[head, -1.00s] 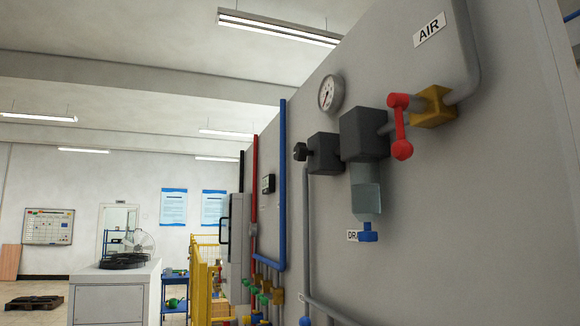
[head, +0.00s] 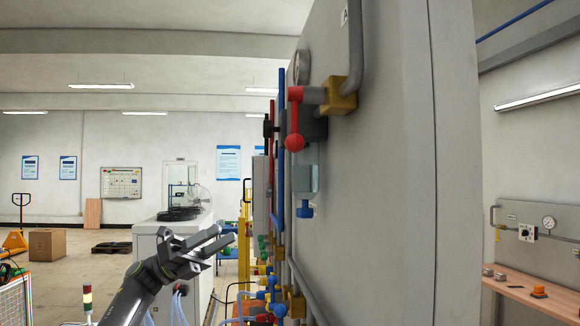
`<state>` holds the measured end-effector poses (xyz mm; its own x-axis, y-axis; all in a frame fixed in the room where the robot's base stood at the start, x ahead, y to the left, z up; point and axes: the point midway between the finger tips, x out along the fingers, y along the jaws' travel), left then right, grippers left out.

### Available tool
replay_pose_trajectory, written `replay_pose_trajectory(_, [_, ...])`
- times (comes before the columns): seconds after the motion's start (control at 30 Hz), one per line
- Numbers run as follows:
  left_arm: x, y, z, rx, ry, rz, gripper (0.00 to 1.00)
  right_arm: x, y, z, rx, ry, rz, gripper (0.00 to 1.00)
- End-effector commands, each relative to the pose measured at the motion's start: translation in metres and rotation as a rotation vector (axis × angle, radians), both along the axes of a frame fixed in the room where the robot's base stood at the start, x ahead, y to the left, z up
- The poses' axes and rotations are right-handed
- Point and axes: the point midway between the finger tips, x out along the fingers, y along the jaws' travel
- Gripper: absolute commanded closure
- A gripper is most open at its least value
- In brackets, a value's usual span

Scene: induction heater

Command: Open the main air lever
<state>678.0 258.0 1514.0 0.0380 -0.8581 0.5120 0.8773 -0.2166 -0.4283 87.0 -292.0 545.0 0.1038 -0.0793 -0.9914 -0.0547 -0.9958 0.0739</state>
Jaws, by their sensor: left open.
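The main air lever (head: 294,117) is the red handle with a ball end on the yellow valve body (head: 343,97), on the grey panel (head: 385,200). It hangs down, across the line of the pipe. My left gripper (head: 222,243) is in the lower middle of the head view, below and left of the lever and apart from it. Its fingers are spread and nothing is between them. My right gripper is not in view.
A grey filter unit with a clear bowl (head: 305,179) hangs behind the lever. Blue and red pipes and several small valves line the panel lower down. A white cabinet (head: 158,250) stands behind my left arm. Open air lies left of the panel.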

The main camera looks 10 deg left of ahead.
Motion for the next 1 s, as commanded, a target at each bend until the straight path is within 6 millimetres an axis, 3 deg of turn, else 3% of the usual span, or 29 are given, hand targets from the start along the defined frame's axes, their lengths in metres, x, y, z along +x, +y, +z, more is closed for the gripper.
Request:
replay_pose_trajectory(0.03, [-0.025,-0.006,0.046,0.072,-0.137,-0.024,0.58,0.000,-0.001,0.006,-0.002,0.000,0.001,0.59])
replay_pose_trajectory(0.1, [-0.056,-0.011,0.085,0.165,-0.296,-0.052,0.58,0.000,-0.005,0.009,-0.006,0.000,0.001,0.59])
replay_pose_trajectory(0.2, [-0.094,-0.015,0.125,0.277,-0.483,-0.082,0.58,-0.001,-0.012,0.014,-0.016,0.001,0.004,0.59])
replay_pose_trajectory(0.3, [-0.122,-0.015,0.149,0.360,-0.613,-0.101,0.58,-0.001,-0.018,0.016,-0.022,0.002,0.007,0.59])
replay_pose_trajectory(0.43, [-0.141,-0.015,0.163,0.419,-0.702,-0.112,0.58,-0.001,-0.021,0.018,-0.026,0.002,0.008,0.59])
replay_pose_trajectory(0.63, [-0.148,-0.025,0.165,0.438,-0.727,-0.117,0.58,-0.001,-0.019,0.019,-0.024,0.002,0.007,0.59])
replay_pose_trajectory(1.0, [-0.164,-0.078,0.167,0.434,-0.726,-0.119,0.58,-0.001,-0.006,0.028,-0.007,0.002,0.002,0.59])
